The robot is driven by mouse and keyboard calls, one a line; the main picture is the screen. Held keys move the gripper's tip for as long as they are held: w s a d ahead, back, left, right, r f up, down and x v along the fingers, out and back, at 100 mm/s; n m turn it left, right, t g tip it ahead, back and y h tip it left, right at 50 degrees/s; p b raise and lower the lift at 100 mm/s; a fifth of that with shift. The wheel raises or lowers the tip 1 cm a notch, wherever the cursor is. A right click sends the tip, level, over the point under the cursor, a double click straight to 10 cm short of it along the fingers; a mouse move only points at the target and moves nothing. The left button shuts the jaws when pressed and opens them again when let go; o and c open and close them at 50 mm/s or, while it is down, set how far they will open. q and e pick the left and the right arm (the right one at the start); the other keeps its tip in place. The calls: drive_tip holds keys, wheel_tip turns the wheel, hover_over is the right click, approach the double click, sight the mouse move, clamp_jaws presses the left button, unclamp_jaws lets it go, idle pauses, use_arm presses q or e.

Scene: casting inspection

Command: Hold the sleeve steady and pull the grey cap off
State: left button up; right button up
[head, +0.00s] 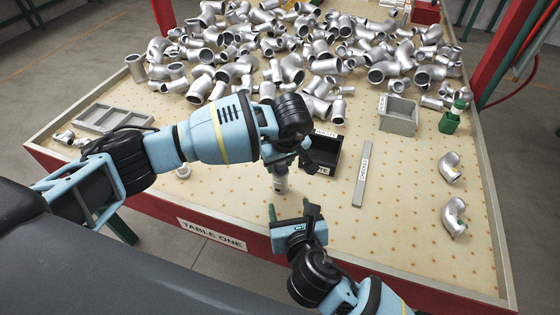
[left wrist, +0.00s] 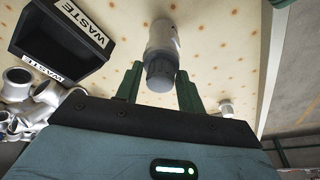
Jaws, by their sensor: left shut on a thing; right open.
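The sleeve (head: 280,184) is a light grey cylinder standing on the perforated table top in the head view. It also shows in the left wrist view (left wrist: 163,35). The darker grey cap (left wrist: 160,73) is on the sleeve's end nearest my left wrist camera. My left gripper (left wrist: 159,72) has its green fingers on either side of the cap and is shut on it; in the head view the gripper (head: 282,162) is above the sleeve. My right gripper (head: 290,212) is open and empty, just in front of the sleeve, apart from it.
A black waste bin (head: 325,168) stands just right of the sleeve. Beyond it are a grey strip (head: 362,175), a grey box (head: 398,122) and a green holder (head: 449,122). Metal pipe fittings (head: 290,68) crowd the back. A divided tray (head: 100,118) lies left.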

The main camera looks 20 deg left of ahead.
use_arm(q)
drive_tip(key=o, duration=1)
drive_tip(key=shift+v, duration=3.9)
drive_tip(key=shift+s, duration=0.1)
